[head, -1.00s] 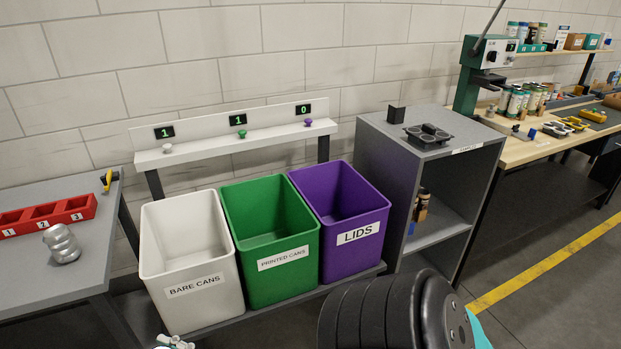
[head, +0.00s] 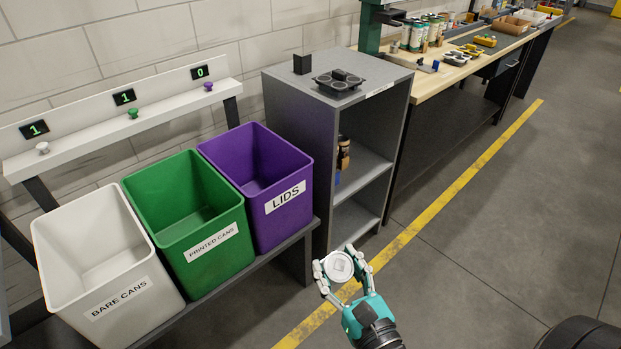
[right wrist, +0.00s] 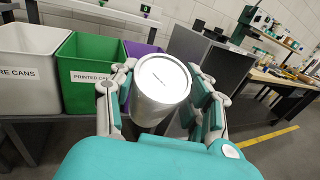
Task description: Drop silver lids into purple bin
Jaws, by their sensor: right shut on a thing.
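The purple bin (head: 235,160), labelled LIDS, stands at the right end of the row of bins; its visible inside looks empty. My right gripper (head: 343,270) is shut on a silver can-shaped cylinder (right wrist: 160,90) with a pale round end facing up. In the head view the silver cylinder (head: 340,265) is in front of and to the right of the purple bin, apart from it. In the right wrist view, the purple bin (right wrist: 140,50) is partly hidden behind the cylinder. No separate loose silver lid can be made out. My left gripper is not in view.
A green bin (head: 175,200) and white bin (head: 95,250) stand left of the purple one. A ledge (head: 125,128) with counters showing 1, 1 and 0 is behind them. A grey cabinet (head: 290,100) stands right of the bins.

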